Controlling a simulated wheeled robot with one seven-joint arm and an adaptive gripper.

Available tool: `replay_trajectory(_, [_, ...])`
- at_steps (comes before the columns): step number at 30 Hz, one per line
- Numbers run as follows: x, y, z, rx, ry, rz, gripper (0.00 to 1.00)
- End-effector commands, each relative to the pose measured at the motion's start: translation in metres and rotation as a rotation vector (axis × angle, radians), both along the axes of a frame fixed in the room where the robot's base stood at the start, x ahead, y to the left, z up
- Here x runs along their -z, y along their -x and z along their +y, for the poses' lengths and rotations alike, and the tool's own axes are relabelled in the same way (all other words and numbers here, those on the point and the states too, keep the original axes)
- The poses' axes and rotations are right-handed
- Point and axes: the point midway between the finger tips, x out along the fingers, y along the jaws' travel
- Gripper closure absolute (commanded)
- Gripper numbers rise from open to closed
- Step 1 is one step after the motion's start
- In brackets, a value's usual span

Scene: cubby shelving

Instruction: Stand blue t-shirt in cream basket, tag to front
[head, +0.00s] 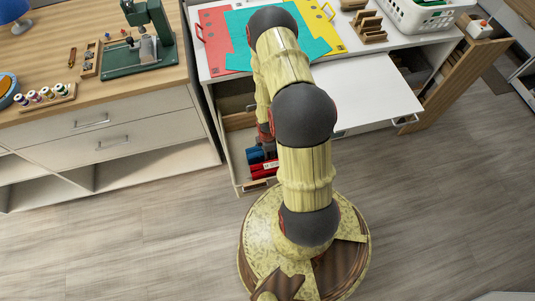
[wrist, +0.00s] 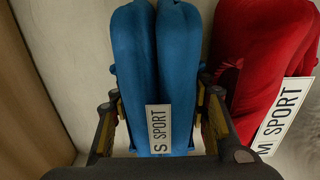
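The blue t-shirt (wrist: 133,55) is folded into an upright roll with a white tag (wrist: 158,130) reading "S SPORT" facing the wrist camera. It also shows small in the head view (head: 254,156), in the open drawer. My gripper (wrist: 160,95) has one finger on each side of the shirt, close to or touching its edges; whether it is pressed shut I cannot tell. In the head view my arm hides most of the gripper. A whitish-cream perforated basket (head: 408,19) stands on the white worktop at the upper right, with dark and green items in it.
A red t-shirt (wrist: 250,55) tagged "M SPORT" stands right beside the blue one. The open drawer's wooden wall (wrist: 22,100) is on the left. A pull-out white board (head: 365,95), wooden holder (head: 369,27) and coloured mats (head: 214,28) are around the worktop.

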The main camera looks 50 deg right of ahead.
Motion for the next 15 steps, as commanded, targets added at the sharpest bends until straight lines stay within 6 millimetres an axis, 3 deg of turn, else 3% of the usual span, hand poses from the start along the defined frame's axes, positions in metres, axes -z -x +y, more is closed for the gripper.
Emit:
replay_trajectory(10, [-0.002, 0.000, 0.000, 0.001, 0.000, 0.000, 0.51])
replay_trajectory(15, [-0.019, -0.001, 0.000, 0.000, 0.001, -0.001, 0.51])
